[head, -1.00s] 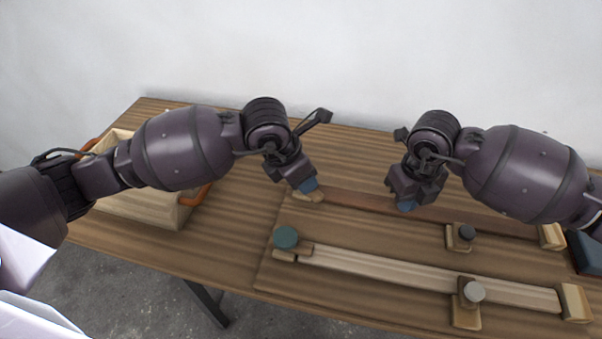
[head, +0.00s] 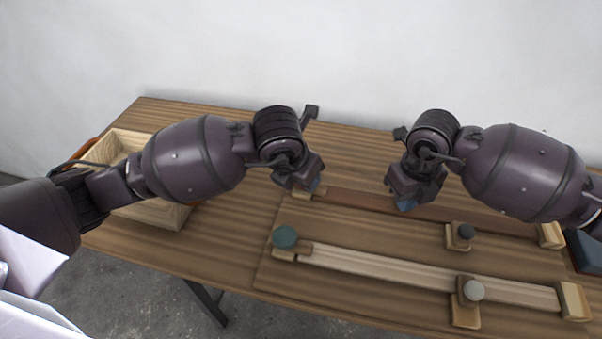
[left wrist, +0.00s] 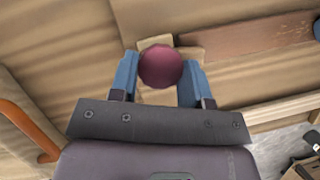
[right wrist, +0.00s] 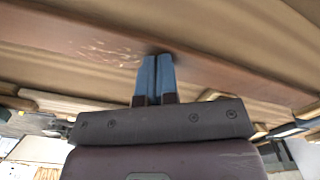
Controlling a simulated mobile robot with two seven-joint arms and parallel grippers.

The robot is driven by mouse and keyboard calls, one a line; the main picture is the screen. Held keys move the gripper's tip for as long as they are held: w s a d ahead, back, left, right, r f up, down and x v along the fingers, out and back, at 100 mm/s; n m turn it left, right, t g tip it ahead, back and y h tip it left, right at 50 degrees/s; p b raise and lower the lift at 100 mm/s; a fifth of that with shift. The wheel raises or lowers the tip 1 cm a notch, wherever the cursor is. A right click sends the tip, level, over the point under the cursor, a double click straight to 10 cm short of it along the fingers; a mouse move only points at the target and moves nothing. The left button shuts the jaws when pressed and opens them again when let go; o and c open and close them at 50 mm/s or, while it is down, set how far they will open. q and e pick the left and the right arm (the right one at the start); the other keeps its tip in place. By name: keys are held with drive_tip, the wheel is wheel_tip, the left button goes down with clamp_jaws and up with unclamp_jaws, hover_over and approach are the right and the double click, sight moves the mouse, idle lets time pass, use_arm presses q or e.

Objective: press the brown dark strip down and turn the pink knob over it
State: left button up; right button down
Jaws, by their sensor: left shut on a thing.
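The pink knob (left wrist: 160,66) sits between the blue fingers of my left gripper (left wrist: 160,85), which is shut on it. In the head view the left gripper (head: 312,188) hides the knob at the strip's left end. A pale wooden piece (left wrist: 190,53) shows beside the knob, next to the end of the brown dark strip (left wrist: 255,42). The strip also shows in the head view (head: 360,203), lying along the back of the board. My right gripper (right wrist: 156,62) is shut and empty, its fingertips at the strip (right wrist: 100,48); exact contact is hard to tell.
A wooden crate (head: 160,213) is at left.

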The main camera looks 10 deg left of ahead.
use_arm(q)
drive_tip(key=shift+n, duration=0.3)
use_arm(e)
drive_tip(key=shift+f, duration=0.1)
use_arm(q)
drive_tip(key=o, duration=1)
drive_tip(key=shift+r, duration=0.1)
drive_tip(key=shift+r, duration=3.4)
drive_tip(key=shift+r, duration=0.1)
wheel_tip(320, 180, up, 8)
drive_tip(key=t+p, duration=0.1)
drive_tip(key=p, duration=0.3)
drive_tip(key=shift+s+f, duration=0.2)
drive_tip(key=shift+f, duration=0.05)
use_arm(e)
drive_tip(key=shift+r, duration=3.6)
drive_tip(key=shift+r, duration=0.1)
